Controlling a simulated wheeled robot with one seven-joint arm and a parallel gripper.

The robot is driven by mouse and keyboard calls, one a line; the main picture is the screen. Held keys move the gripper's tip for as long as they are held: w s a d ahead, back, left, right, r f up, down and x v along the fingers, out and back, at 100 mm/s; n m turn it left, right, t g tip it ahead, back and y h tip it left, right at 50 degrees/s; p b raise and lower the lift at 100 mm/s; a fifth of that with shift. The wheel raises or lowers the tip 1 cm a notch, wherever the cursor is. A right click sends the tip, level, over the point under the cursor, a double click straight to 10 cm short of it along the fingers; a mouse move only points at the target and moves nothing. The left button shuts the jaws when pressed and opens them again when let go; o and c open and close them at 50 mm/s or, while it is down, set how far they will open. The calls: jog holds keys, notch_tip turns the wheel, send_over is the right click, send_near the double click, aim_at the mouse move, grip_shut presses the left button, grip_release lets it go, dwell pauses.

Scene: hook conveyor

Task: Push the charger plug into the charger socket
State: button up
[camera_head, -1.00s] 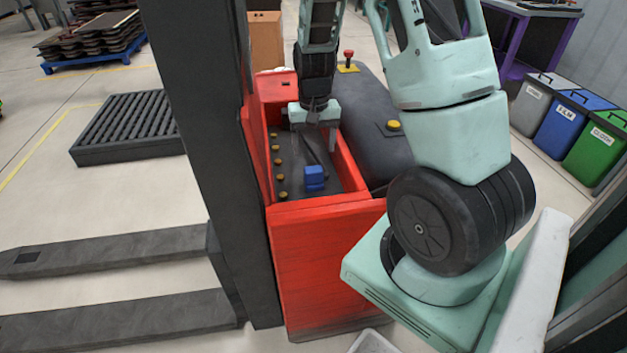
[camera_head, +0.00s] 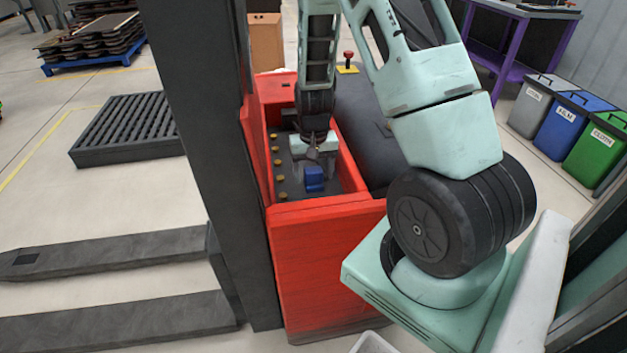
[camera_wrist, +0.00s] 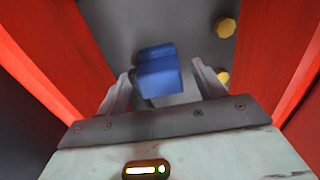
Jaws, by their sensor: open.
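A blue block-shaped connector (camera_head: 314,180) sits on the dark floor of the red truck's open compartment, near its front end. It has two adjoining blue parts in the wrist view (camera_wrist: 160,75); I cannot tell which is the charger plug and which is the socket. My gripper (camera_head: 314,168) points down inside the compartment, just behind and above the connector. In the wrist view my gripper's fingers (camera_wrist: 162,80) are apart, one on either side of the blue connector. Whether they touch it I cannot tell.
The red compartment walls (camera_head: 335,206) rise close around my gripper. Several yellow knobs (camera_head: 279,174) line the compartment's left side. A dark mast (camera_head: 205,150) stands to the left, and a dark rounded cover (camera_head: 360,120) lies to the right.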

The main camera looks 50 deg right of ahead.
aim_at(314, 170)
jog(key=shift+f, duration=0.2)
jog(key=c, duration=1)
notch_tip(314, 170, up, 10)
jog(key=shift+r+p, duration=0.1)
jog(key=shift+p, duration=0.4)
